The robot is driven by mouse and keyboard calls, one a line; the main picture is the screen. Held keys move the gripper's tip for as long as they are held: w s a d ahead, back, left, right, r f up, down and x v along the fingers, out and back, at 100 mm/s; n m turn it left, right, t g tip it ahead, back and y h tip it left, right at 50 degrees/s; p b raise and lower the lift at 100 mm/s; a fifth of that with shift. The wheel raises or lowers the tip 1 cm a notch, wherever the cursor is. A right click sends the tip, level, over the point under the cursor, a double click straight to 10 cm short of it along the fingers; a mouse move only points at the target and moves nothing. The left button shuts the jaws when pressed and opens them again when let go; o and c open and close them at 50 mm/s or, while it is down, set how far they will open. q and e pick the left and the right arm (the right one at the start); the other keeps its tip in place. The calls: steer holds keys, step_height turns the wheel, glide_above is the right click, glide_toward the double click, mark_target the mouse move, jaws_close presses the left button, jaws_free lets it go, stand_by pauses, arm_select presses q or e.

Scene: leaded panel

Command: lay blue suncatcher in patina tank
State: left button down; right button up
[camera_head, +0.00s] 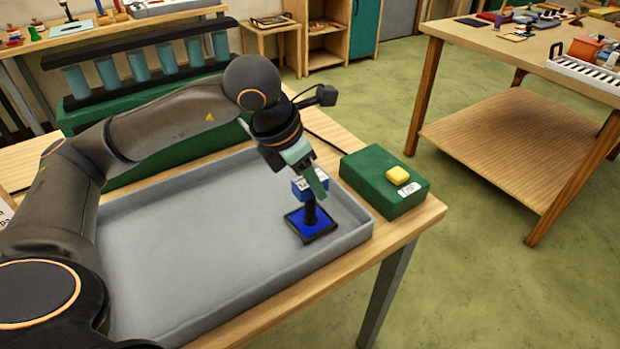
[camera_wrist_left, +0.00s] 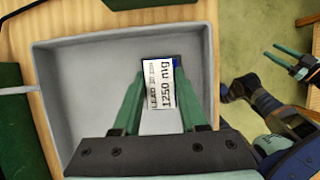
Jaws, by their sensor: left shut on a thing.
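The blue suncatcher (camera_head: 310,224) is a blue square in a dark frame with a dark upright stem. It is inside the patina tank (camera_head: 200,290), a shallow grey tray, near its right end. My left gripper (camera_head: 316,190) is above it, shut on its upper part. A blue block with a white label (camera_wrist_left: 160,84) shows between the green fingers in the left wrist view; the square below is mostly hidden there. I cannot tell whether the square touches the tank floor. My right gripper (camera_wrist_left: 271,49) is open and empty, off to the right in the left wrist view.
The rest of the tank floor is bare. Another wooden table (camera_head: 490,38) stands at the right.

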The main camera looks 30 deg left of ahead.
arm_select(q)
steer(key=shift+f+b, duration=0.25)
steer(key=shift+b, duration=0.05)
steer(key=shift+c, duration=2.2)
jaws_free()
steer(key=shift+r, duration=0.1)
steer(key=shift+r+p, duration=0.4)
steer(key=shift+r, duration=0.05)
steer(key=p+v, duration=0.1)
steer(key=v, duration=1)
steer(key=shift+s+r, duration=0.2)
steer(key=shift+s, duration=0.1)
steer(key=shift+a, duration=0.1)
